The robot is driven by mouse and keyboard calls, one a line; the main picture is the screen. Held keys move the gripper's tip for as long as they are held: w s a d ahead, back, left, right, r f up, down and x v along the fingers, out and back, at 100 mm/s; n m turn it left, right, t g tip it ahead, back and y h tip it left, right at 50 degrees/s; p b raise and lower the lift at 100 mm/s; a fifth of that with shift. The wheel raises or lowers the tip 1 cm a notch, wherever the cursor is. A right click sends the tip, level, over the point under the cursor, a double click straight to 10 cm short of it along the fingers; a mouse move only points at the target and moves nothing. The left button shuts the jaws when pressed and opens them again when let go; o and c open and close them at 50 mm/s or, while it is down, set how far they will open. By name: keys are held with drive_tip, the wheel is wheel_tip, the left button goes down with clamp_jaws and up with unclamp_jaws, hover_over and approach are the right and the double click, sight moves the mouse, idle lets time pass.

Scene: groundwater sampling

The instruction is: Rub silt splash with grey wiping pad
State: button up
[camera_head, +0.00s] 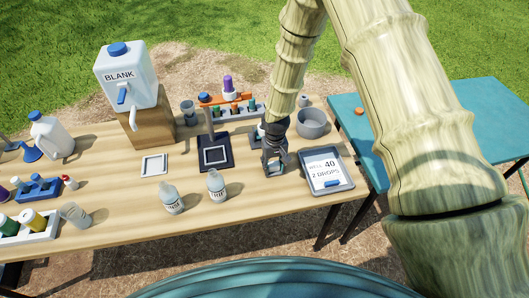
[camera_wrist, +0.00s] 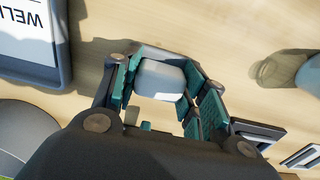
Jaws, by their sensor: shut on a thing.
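My gripper (camera_head: 274,168) points down at the table's front right, between a clear bottle and a grey tray. Its teal-padded fingers (camera_wrist: 160,95) are closed around a pale grey block, which I take to be the grey wiping pad (camera_wrist: 161,78). In the head view the fingers mostly hide the pad. The pad is low over the wooden table; I cannot tell whether it touches. I cannot make out a silt splash in either view; it may be under the gripper or pad.
The grey tray (camera_head: 341,185) with a "WELL 40 2 DROPS" card is right of my gripper. Two clear bottles (camera_head: 216,184) (camera_head: 172,200) stand left. A black stand (camera_head: 217,166), a tube rack (camera_head: 226,114) and a grey bowl (camera_head: 313,124) are behind. The front-middle wood is clear.

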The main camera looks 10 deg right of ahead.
drive_tip(key=shift+a+r, duration=0.1)
drive_tip(key=shift+a, duration=1.15)
drive_tip(key=shift+a+r, duration=0.15)
drive_tip(key=shift+a, duration=0.1)
wheel_tip(320, 180, up, 8)
drive_tip(key=p, duration=0.4)
drive_tip(key=shift+f+p, duration=0.25)
drive_tip(key=shift+p, duration=0.1)
drive_tip(key=shift+s+f+b, duration=0.1)
drive_tip(key=shift+f+b, duration=0.2)
drive_tip(key=shift+b, duration=0.15)
